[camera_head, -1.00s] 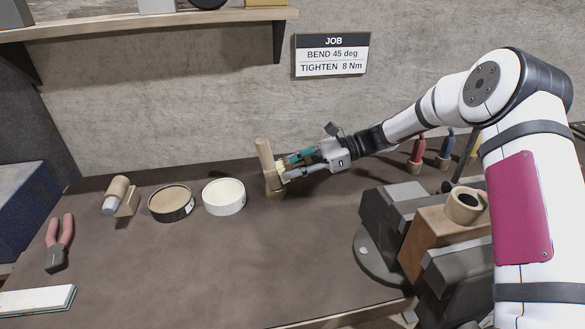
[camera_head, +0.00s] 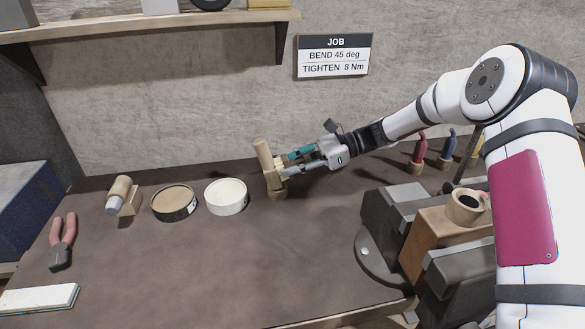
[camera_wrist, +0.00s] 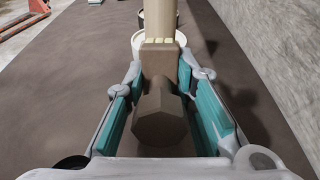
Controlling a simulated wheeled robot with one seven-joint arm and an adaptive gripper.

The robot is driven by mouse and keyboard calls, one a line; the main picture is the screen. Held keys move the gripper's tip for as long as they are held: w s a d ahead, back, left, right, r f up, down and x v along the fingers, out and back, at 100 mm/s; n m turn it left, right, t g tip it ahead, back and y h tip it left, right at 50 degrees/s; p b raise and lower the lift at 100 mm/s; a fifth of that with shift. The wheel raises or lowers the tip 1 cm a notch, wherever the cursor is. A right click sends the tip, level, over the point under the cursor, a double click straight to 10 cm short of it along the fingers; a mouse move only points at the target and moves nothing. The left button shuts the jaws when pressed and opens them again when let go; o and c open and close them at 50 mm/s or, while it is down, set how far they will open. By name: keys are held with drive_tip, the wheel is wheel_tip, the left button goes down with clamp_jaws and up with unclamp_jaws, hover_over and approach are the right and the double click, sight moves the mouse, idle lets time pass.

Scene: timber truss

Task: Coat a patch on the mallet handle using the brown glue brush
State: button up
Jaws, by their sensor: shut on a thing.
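My gripper (camera_wrist: 165,110) is shut on the brown glue brush (camera_wrist: 160,118). The brush's brown many-sided end faces the wrist camera between the teal finger pads, and its pale bristles (camera_wrist: 160,41) point away from me. A pale wooden handle (camera_head: 264,156), which I take to be the mallet handle, stands tilted with its top to the left, just left of my fingertips. In the wrist view the handle (camera_wrist: 160,15) rises right behind the bristles. The bristles appear to meet it, but contact is hard to confirm. The lower part of the handle is partly hidden.
A white-topped tin (camera_head: 226,197) and a brown-topped tin (camera_head: 174,203) stand to the left. Further left are a wooden tool on a stand (camera_head: 122,196) and pliers (camera_head: 62,242). A vise (camera_head: 385,225) stands at right. The front middle of the bench is clear.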

drive_tip(key=shift+s+a+r, duration=0.1)
drive_tip(key=shift+a+r, duration=0.05)
drive_tip(key=shift+r, duration=0.35)
drive_tip(key=shift+a+r, duration=0.15)
drive_tip(key=shift+r, duration=0.3)
drive_tip(key=shift+d+f+b, duration=0.2)
drive_tip(key=shift+f+b, duration=0.15)
drive_tip(key=shift+f, duration=0.45)
drive_tip(key=shift+d+f+b, duration=0.2)
drive_tip(key=shift+f+b, duration=0.1)
drive_tip(key=shift+f, duration=0.5)
drive_tip(key=shift+a+r+p, duration=0.2)
drive_tip(key=shift+r+p, duration=0.05)
drive_tip(key=shift+r, duration=0.55)
drive_tip(key=shift+a+r+p, duration=0.2)
drive_tip(key=shift+r+p, duration=0.05)
drive_tip(key=shift+r, duration=0.5)
drive_tip(key=shift+d+f+b, duration=0.2)
drive_tip(key=shift+f+b, duration=0.15)
drive_tip(key=shift+f, duration=0.45)
drive_tip(key=shift+d+f+b, duration=0.2)
drive_tip(key=shift+f+b, duration=0.1)
drive_tip(key=shift+f, duration=0.5)
drive_tip(key=shift+b+v, duration=0.35)
drive_tip(key=shift+v, duration=2.3)
drive_tip(key=shift+w+d+r, duration=0.1)
drive_tip(key=shift+w+d, duration=0.15)
drive_tip(key=shift+d, duration=0.1)
